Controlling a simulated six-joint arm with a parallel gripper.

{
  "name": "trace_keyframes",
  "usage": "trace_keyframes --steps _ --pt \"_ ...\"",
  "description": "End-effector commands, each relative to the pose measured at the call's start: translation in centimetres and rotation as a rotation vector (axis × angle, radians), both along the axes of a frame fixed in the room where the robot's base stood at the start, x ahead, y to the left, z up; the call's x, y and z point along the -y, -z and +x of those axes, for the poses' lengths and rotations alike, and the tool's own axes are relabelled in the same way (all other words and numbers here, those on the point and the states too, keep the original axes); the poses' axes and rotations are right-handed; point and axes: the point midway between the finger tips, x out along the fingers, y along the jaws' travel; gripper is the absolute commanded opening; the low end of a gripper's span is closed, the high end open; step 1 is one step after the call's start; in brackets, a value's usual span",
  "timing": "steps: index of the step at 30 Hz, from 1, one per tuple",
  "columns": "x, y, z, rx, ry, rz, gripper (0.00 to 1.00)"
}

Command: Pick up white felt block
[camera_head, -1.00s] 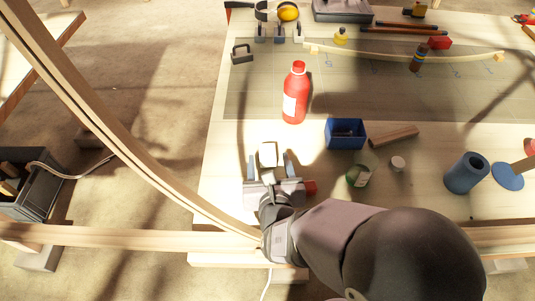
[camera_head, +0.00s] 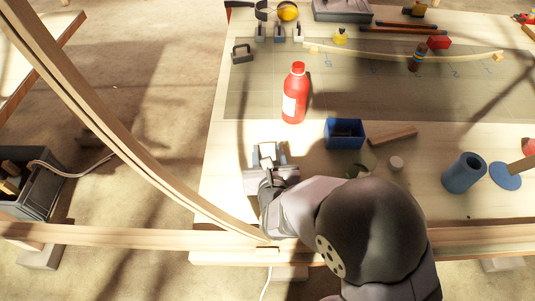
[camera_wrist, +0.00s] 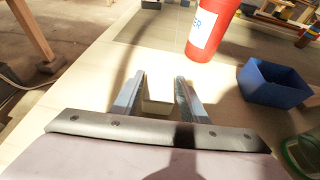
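The white felt block (camera_head: 267,150) lies on the table near its left front part. My gripper (camera_head: 268,155) is low at the table, with one finger on each side of the block. In the wrist view the block (camera_wrist: 157,104) shows pale between the two blue-grey fingers of my gripper (camera_wrist: 161,80). The fingers stand apart and look open, close to the block's sides; whether either touches is hard to tell. The block's near side is partly hidden by my gripper.
A red bottle (camera_head: 295,94) stands beyond the block, slightly right. A blue bin (camera_head: 344,134) is to the right, with a wooden piece (camera_head: 393,136) beside it. A green round item (camera_wrist: 303,152) is partly hidden by my arm. A blue cylinder (camera_head: 464,173) stands farther right. A bent lath (camera_head: 110,130) arches at the left.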

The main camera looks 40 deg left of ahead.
Motion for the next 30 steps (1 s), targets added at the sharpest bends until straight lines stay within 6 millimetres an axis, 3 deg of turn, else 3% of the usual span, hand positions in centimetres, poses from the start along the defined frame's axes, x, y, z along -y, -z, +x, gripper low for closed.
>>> trace_keyframes --steps 1,3,17,30 --pt "0.0 0.0 0.0 0.0 0.0 0.0 0.27" --pt "0.0 0.0 0.0 0.0 0.0 0.0 0.14" --pt "0.0 -1.0 0.0 0.002 0.0 0.004 0.14" --pt "0.0 -7.0 0.0 0.002 0.001 0.005 0.14"
